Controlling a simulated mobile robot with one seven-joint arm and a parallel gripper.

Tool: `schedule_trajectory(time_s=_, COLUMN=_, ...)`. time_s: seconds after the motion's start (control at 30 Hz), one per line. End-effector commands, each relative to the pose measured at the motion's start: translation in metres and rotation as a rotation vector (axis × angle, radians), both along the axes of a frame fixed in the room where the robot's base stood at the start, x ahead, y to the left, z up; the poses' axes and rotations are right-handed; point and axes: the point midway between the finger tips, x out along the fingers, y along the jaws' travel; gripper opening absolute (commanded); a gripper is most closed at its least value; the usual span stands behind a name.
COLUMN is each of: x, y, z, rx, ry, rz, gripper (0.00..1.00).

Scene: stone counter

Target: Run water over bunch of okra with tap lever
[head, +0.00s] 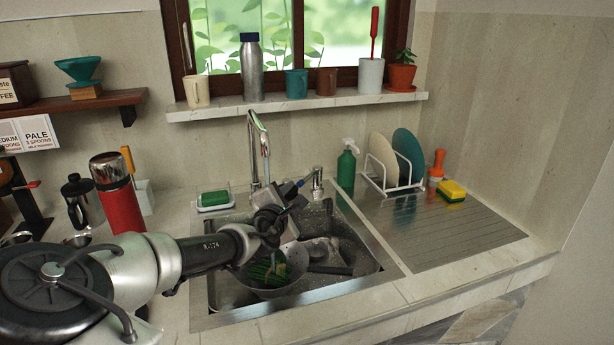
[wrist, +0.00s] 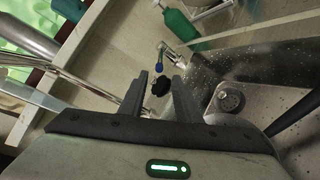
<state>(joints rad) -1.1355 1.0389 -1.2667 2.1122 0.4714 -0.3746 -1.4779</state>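The bunch of okra (head: 279,268) lies in a round colander (head: 255,285) in the sink's front left. The tall chrome tap (head: 264,137) rises behind the sink; I see no stream from its spout. A chrome lever post (head: 317,181) stands at the back edge; in the wrist view the lever (wrist: 171,54) ends in a blue tip (wrist: 159,68). My gripper (head: 298,194) is over the back of the sink, close to the lever. In the wrist view my gripper (wrist: 159,91) is open, the blue tip showing just beyond its fingertips. I cannot tell whether they touch.
The sink (head: 362,283) also holds dark and pale items partly hidden by my arm. A green spray bottle (head: 346,170) stands right of the lever, and a dish rack (head: 391,184) beyond it. A soap dish (head: 215,200) is left of the tap. The drainboard (head: 440,229) is mostly clear.

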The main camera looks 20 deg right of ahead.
Motion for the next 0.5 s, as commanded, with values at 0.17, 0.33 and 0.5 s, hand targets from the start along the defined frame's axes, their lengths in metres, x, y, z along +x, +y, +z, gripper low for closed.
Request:
schedule_trajectory(time_s=0.17, x=0.014, y=-0.010, z=-0.004, rx=0.010, ry=-0.008, rz=-0.004, gripper=0.30)
schedule_trajectory(time_s=0.33, x=0.042, y=-0.028, z=-0.013, rx=0.009, ry=-0.007, rz=-0.005, gripper=0.30)
schedule_trajectory(time_s=0.5, x=0.073, y=-0.048, z=-0.020, rx=0.008, ry=-0.007, rz=-0.005, gripper=0.30)
